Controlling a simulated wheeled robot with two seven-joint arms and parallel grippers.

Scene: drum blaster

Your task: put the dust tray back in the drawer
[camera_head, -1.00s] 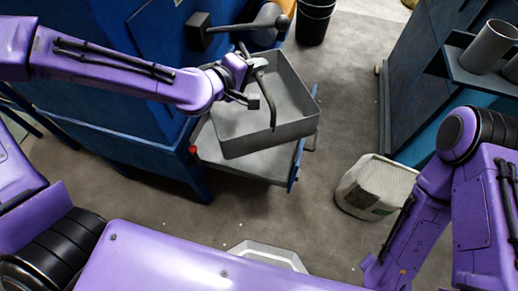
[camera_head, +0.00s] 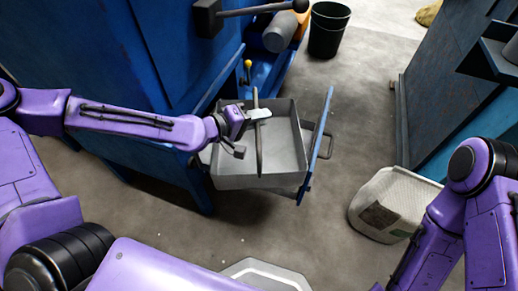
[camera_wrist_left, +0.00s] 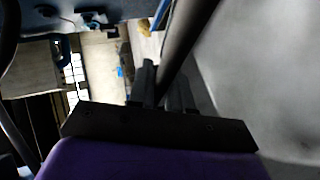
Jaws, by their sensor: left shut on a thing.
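The dust tray (camera_head: 284,150) is a grey open box with a dark bar handle (camera_head: 257,100) across it. My left gripper (camera_head: 249,131) is at this handle and shut on it; in the left wrist view the bar (camera_wrist_left: 187,35) runs up from between the fingers, with the grey tray wall (camera_wrist_left: 270,75) to the right. The tray is over the pulled-out drawer, whose blue front panel (camera_head: 319,142) stands just to the right of the tray. The tray hides most of the drawer's floor, and I cannot tell whether it rests there. My right gripper is out of view.
The blue machine (camera_head: 120,70) stands at the left, with a grey lever arm (camera_head: 250,11) above. A black bin (camera_head: 327,30) is behind. A pale sack-like container (camera_head: 392,203) stands on the floor at the right, near my right arm. Floor between is clear.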

